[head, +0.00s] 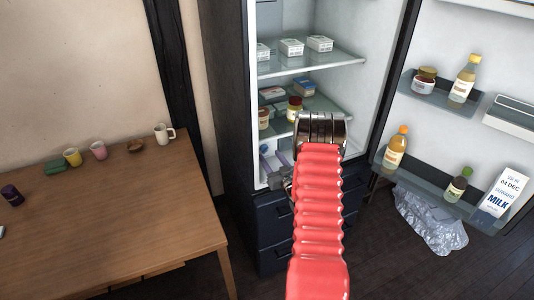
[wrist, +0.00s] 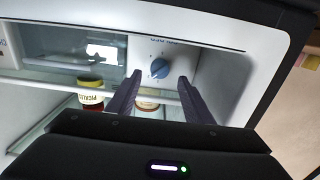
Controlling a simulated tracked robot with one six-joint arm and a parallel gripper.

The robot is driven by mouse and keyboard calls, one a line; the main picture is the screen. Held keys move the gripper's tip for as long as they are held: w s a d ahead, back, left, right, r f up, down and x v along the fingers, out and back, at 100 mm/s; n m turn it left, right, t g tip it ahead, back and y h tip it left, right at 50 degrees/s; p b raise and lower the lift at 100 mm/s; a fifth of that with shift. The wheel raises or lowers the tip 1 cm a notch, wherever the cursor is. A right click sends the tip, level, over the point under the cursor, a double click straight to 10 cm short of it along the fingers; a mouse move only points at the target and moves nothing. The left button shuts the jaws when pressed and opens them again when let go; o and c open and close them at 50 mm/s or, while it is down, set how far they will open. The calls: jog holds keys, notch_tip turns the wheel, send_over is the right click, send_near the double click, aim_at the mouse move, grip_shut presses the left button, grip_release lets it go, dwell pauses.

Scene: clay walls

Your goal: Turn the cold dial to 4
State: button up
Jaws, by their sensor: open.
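The cold dial (wrist: 159,68) is a round blue knob on a white panel inside the fridge (head: 348,25), with small marks around it too small to read. In the wrist view my gripper (wrist: 158,82) is open, with its two dark fingers on either side of the dial in the picture. I cannot tell whether the fingertips touch it. In the head view my red arm reaches into the open fridge. My gripper (head: 278,182) is partly hidden there behind the arm, and the dial is not visible in that view.
The open door on the right carries bottles and a milk carton (head: 503,191). A wooden table (head: 115,205) with mugs stands left.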

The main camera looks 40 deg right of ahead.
aim_at(266, 151)
jog(key=shift+x, duration=2.2)
jog(key=shift+c, duration=0.6)
jog(key=c, duration=0.9)
